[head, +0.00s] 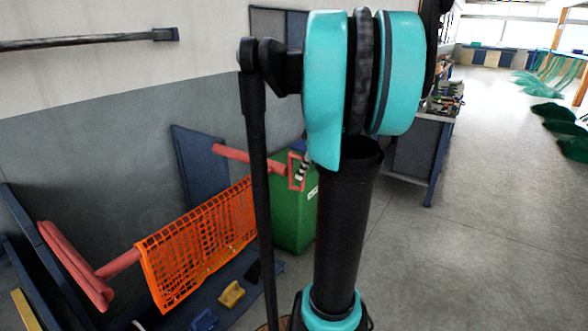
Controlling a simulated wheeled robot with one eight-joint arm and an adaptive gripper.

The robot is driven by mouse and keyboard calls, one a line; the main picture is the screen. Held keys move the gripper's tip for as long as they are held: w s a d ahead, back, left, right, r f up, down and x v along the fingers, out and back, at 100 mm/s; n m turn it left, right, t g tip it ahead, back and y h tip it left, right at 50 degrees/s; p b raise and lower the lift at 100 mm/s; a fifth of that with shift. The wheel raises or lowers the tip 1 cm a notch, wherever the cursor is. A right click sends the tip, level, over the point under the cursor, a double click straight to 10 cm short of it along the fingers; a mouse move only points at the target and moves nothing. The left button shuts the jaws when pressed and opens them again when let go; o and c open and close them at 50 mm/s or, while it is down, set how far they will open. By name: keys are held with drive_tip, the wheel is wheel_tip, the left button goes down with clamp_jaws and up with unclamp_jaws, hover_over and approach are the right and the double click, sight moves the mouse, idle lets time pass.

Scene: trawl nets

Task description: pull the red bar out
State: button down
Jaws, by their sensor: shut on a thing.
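A red bar (245,158) slants from a blue upright panel (200,176) to a red rectangular end frame (291,183), just left of my arm. My gripper (300,172) is small and partly hidden behind my teal and black arm. Its black-and-white fingers are at the red end frame, shut on it. Another red bar (122,263) with a wide red end piece (72,266) is at the left and meets the orange net (205,240). Whether the two red bars join behind the net cannot be told.
A green bin (294,222) stands right behind the red end frame. A yellow piece (231,294) lies on the dark base below the net. A workbench (421,150) stands behind my arm. The grey floor (480,220) at the right is clear.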

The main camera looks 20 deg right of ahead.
drive_tip(key=shift+s, duration=0.1)
drive_tip(key=c, duration=1.6)
unclamp_jaws()
drive_tip(key=shift+o, duration=0.2)
drive_tip(key=v, duration=1.2)
drive_tip(key=shift+d, duration=0.1)
